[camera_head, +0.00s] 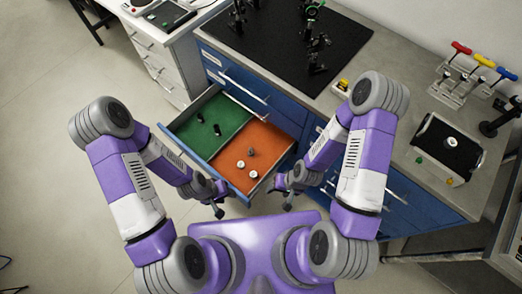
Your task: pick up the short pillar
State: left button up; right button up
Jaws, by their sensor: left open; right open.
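An open drawer (165,133) holds a green compartment (221,108) on the left and an orange one (275,137) on the right. Two small dark posts stand in the green compartment, one further back (200,117) and one nearer the middle (217,130). I cannot tell for sure which is the short pillar. My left gripper (218,210) is open and empty, just outside the drawer's front near its right end. My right gripper (280,197) is open and empty, beside the drawer's right front corner. Neither gripper touches a post.
Several small round pieces (241,164) lie in the orange compartment. A black breadboard (270,40) with optical mounts covers the bench above. A row of coloured-handled tools (470,60) and a black-topped device (447,148) stand on the right bench. The floor at left is clear.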

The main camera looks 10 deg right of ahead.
aim_at(250, 152)
jog(key=z, duration=3.4)
jog(key=k, duration=1.95)
jog(key=u, duration=2.35)
jog(key=i, duration=0.5)
jog(key=z, duration=0.05)
